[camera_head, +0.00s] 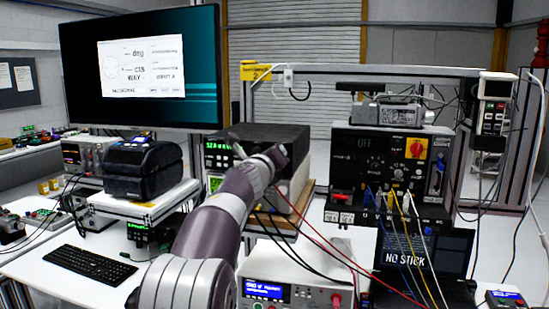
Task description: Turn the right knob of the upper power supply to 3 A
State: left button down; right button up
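The upper power supply (275,134) is a black box on a stack near the middle of the camera_head view. Its green lit display shows at the left of its front; the digits are too small to read surely. My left arm rises from the bottom and its wrist covers much of the supply's front. My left gripper (240,151) is close to that front, just right of the display; its fingers are small and partly hidden, so I cannot tell open from shut or contact. The right knob cannot be made out behind my wrist. My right gripper is not in view.
A lower unit with a green display sits under the supply. A black label printer (142,168) stands to the left, below a large monitor (140,65). A black instrument (385,165) with colored cables stands right. Red and black cables hang right of my arm. A keyboard (92,264) lies front left.

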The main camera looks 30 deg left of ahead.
pick_arm(q)
jog(key=shift+w+f, duration=0.1)
jog(key=shift+f, duration=0.3)
jog(key=c, duration=0.9)
grip_release()
jog(key=shift+r, duration=0.25)
jog(key=b+v, duration=0.3)
jog(key=v, duration=1)
jog(key=shift+a, duration=0.1)
